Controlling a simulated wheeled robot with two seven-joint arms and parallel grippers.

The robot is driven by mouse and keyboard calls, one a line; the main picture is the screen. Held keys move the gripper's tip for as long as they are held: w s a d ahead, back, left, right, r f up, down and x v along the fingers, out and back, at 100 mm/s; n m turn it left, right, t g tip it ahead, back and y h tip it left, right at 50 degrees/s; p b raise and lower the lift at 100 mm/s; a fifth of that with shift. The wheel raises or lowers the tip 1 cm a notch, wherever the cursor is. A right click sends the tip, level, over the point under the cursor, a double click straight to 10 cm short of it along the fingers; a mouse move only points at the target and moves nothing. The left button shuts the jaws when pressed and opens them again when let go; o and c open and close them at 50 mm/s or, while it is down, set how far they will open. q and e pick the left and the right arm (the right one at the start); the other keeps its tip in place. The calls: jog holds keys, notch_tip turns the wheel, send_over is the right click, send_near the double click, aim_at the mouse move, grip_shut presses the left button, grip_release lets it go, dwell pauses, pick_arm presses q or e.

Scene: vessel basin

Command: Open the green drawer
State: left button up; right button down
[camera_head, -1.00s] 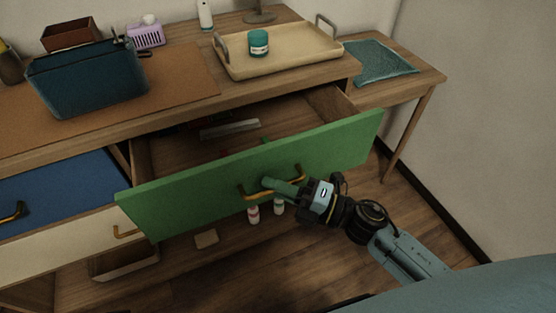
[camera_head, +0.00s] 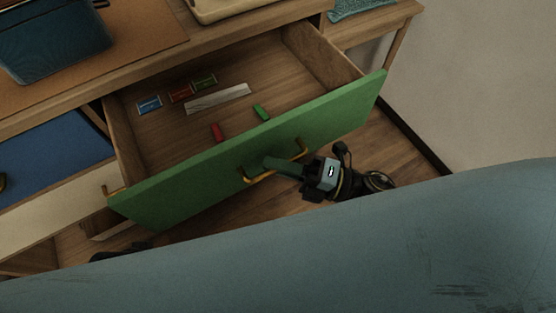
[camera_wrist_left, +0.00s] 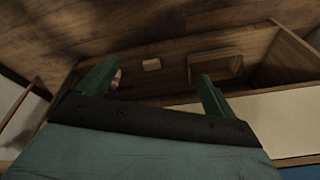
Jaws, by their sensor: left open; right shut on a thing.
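The green drawer (camera_head: 165,201) is pulled well out of the wooden cabinet, and its inside shows. Its brass handle (camera_head: 298,150) is on the front panel. My right gripper (camera_head: 272,163) is shut on this handle, in front of the panel. In the left wrist view my left gripper (camera_wrist_left: 150,85) is open, with its two green fingers apart and nothing between them. In the head view, a dark shape at the lower left may be part of the left gripper; most of that arm is hidden.
Inside the drawer lie a white strip (camera_head: 218,98), a blue packet (camera_head: 149,104), and several small red and green items. A blue drawer (camera_head: 55,155) and a cream drawer (camera_head: 55,212) are on the left. A dark blue basket (camera_head: 50,40) stands on top.

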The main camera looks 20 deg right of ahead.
jog(key=c, duration=1.5)
grip_release()
jog(key=shift+d, duration=0.1)
pick_arm(q)
jog(key=shift+a+f+p, duration=0.25)
jog(key=shift+f, duration=0.35)
jog(key=shift+a+f+p, duration=0.25)
jog(key=shift+f, duration=0.35)
pick_arm(e)
jog(key=v, duration=1.3)
jog(key=shift+d, duration=0.2)
pick_arm(q)
jog(key=shift+r, duration=0.1)
